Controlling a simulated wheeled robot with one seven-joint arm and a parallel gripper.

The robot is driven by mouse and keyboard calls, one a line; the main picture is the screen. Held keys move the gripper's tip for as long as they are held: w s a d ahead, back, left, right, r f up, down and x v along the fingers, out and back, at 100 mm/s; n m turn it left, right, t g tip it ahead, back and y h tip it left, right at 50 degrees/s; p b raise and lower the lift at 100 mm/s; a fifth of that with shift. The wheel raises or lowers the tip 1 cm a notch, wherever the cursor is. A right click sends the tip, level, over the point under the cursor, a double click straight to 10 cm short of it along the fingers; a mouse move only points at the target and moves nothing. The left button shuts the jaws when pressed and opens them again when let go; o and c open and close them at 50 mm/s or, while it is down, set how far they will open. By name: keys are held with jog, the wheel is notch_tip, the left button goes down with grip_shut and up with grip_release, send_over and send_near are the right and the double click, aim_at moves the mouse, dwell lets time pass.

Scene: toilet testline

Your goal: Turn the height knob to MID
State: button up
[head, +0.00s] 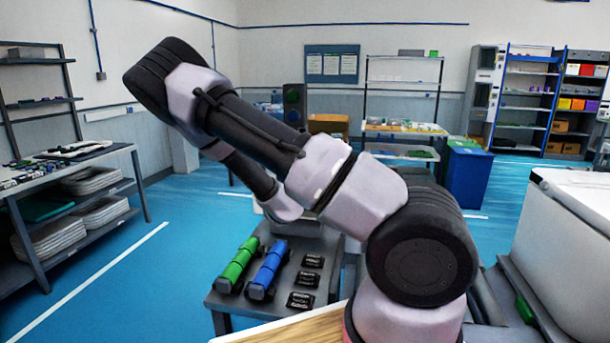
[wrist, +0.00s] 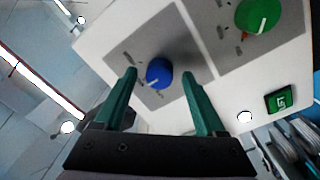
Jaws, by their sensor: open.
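In the wrist view, a blue round knob (wrist: 159,74) with a white pointer line sits on a grey plate of a white panel (wrist: 100,42). The pointer is aimed toward the lower left. A larger green knob (wrist: 257,14) sits on a second grey plate at the upper right. The lettering beside both knobs is too small to read, so I cannot tell which one is the height knob. My gripper (wrist: 159,72) is open, with one green finger on each side of the blue knob. I see no contact. The head view does not show my gripper.
A green lettered button (wrist: 280,100) is on the panel's right side. In the head view, a grey table (head: 225,300) holds a green cylinder (head: 238,263), a blue cylinder (head: 268,268) and black blocks (head: 306,279). Shelves stand at left and back; blue floor lies open at left.

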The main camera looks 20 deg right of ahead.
jog(key=v, duration=1)
jog(key=shift+s, duration=0.15)
jog(key=shift+a, duration=0.1)
jog(key=shift+f, duration=0.1)
